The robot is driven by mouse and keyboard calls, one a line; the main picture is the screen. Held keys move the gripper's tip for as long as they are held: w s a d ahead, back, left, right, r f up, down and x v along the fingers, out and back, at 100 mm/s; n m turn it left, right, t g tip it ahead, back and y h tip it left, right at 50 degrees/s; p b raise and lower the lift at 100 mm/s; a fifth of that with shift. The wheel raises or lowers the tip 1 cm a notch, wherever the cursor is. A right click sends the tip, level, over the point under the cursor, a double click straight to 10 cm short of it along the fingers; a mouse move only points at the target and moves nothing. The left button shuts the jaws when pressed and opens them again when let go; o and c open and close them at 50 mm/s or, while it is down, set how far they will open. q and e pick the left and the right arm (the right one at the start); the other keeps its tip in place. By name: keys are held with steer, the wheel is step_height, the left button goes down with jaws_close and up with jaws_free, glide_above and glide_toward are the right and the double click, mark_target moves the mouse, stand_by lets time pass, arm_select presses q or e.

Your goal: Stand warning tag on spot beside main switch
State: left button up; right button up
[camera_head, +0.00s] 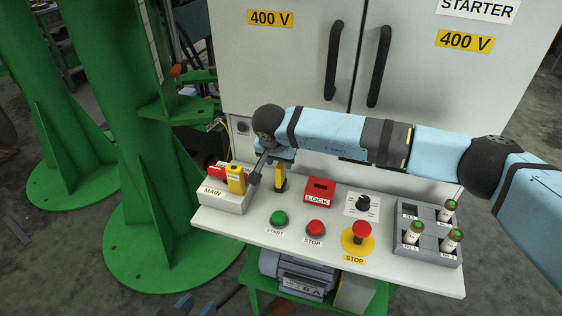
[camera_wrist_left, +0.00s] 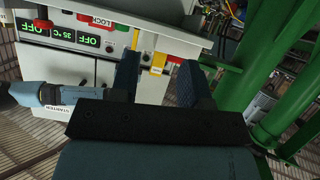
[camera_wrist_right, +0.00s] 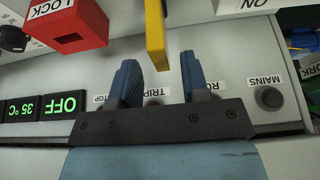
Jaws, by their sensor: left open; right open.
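The yellow warning tag (camera_head: 280,176) stands roughly upright on the panel, between the main switch (camera_head: 222,201) and the red lock box (camera_head: 319,191). The main switch is a grey box marked MAIN with a red handle and a yellow tagged part (camera_head: 236,178). My right gripper (camera_head: 268,167) is open over the tag. In the right wrist view the tag (camera_wrist_right: 155,35) shows just beyond and between the open fingers (camera_wrist_right: 158,72). My left gripper (camera_head: 197,304) is open and empty, low at the bottom edge. The spot under the tag is hidden.
The panel carries a green start button (camera_head: 279,218), a red stop button (camera_head: 315,228), an emergency stop (camera_head: 361,233) and a grey tray (camera_head: 429,250) with several fuses. The cabinet (camera_head: 290,60) rises behind. Green steel posts (camera_head: 125,160) stand at left.

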steer(key=p+v, duration=0.1)
steer(key=v, duration=0.8)
steer(key=shift+r, duration=0.15)
